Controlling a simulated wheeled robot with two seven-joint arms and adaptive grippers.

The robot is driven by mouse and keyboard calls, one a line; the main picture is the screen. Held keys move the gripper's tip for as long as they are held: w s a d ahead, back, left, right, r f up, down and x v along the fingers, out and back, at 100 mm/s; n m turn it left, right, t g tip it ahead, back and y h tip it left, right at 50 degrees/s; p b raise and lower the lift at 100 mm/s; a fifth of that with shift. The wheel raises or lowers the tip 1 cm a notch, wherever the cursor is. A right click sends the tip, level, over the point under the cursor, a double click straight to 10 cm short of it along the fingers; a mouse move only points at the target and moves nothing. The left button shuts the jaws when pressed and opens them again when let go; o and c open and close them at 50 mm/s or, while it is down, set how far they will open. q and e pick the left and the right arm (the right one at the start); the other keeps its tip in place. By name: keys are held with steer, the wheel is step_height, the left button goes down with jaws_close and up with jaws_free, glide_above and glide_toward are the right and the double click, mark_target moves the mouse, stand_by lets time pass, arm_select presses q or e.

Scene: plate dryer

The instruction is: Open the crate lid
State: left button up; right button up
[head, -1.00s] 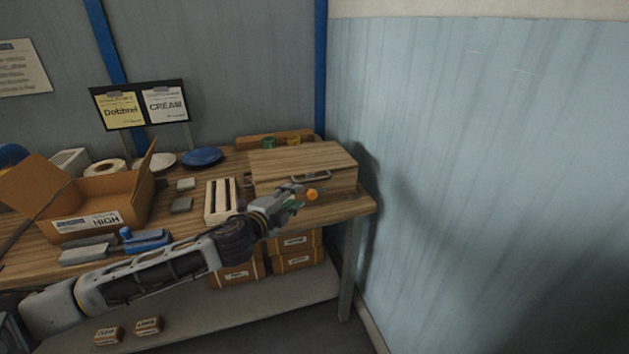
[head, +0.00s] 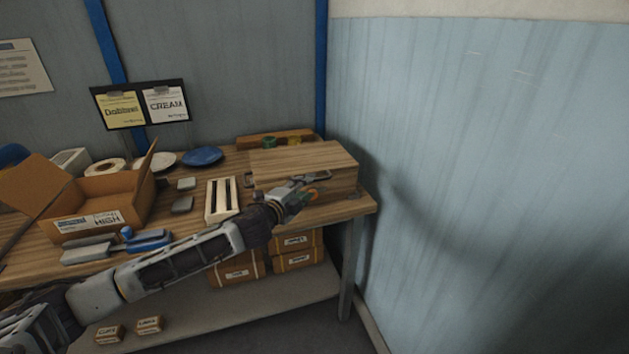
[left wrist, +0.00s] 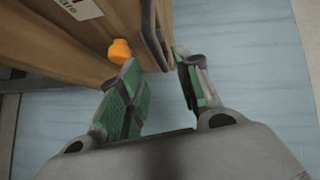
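The wooden crate (head: 345,183) stands at the right end of the workbench with its lid (head: 295,158) closed. A grey metal handle (head: 321,177) is on its front and shows in the left wrist view (left wrist: 153,35) as a dark bar. My left gripper (head: 304,194) is in front of the crate, close to the handle. In the left wrist view its green-padded fingers (left wrist: 160,85) are apart, with the handle's near end just beyond and between the tips. Contact cannot be made out. An orange knob (left wrist: 120,51) sits beside the fingers. My right gripper is not in view.
The white slotted rack (head: 211,205) stands left of the crate. A blue wall (head: 480,170) is to the right. Cartons (head: 298,260) sit below.

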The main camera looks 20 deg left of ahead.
mark_target(315, 180)
arm_select(q)
steer(key=shift+x, duration=3.85)
steer(key=shift+c, duration=0.3)
steer(key=shift+s, duration=0.1)
jaws_close()
steer(key=shift+f, duration=0.1)
